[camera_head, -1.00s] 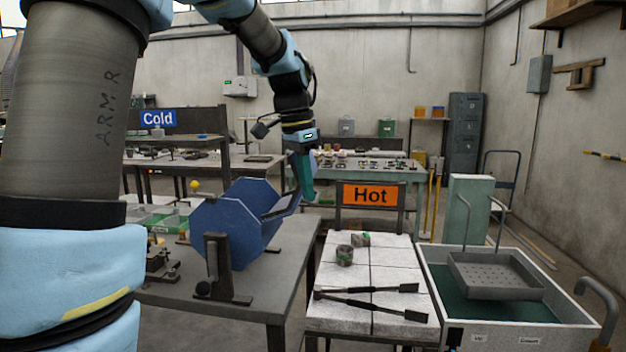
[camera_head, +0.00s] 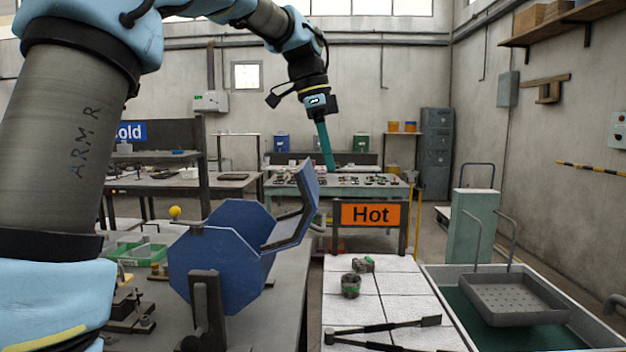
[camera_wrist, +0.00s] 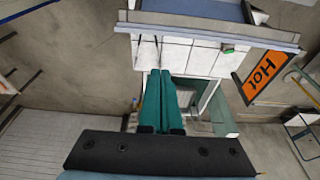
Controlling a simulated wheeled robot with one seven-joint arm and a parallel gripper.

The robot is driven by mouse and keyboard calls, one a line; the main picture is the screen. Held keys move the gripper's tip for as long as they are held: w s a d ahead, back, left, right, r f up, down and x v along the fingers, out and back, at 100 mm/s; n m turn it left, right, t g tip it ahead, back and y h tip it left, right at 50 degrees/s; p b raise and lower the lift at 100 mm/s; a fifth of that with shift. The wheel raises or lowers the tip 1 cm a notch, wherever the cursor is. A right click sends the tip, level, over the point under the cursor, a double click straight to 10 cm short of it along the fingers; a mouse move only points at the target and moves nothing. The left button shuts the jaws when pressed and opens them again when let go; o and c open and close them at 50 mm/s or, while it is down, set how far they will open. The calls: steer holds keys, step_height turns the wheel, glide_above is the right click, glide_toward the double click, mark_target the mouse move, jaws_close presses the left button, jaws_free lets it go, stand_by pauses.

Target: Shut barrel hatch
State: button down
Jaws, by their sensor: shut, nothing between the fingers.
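The blue eight-sided barrel (camera_head: 218,262) lies on its side in a dark stand on the grey table, in the head view. Its hatch (camera_head: 297,222) is open, a bent blue panel sticking up and out from the barrel's right side. My gripper (camera_head: 331,168) has long green fingers that are shut and empty. They point down just right of the hatch's upper end; whether they touch it I cannot tell. In the wrist view the closed fingers (camera_wrist: 160,76) show below a long grey edge, with a blue surface above it.
The Hot sign (camera_head: 371,214) stands right of the hatch. A white-tiled table (camera_head: 383,283) holds small moulds and tongs. A tank with a perforated tray (camera_head: 512,298) is at the right. A yellow ball (camera_head: 175,212) is left of the barrel.

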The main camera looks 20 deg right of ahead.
mark_target(317, 199)
steer(key=shift+w+a+f+p, duration=0.15)
steer(key=shift+f+p, duration=0.45)
steer(key=shift+f, duration=0.65)
steer(key=shift+w+a+f+p, duration=0.1)
steer(key=shift+a+f+p, duration=0.3)
steer(key=shift+f, duration=0.9)
steer(key=shift+w+a+f+p, duration=0.1)
steer(key=shift+f+p, duration=0.65)
steer(key=shift+f, duration=0.5)
steer(key=shift+r, duration=0.1)
steer(key=shift+w+a+r+h, duration=0.15)
steer(key=shift+a+r+h, duration=0.15)
steer(key=shift+a+r, duration=0.05)
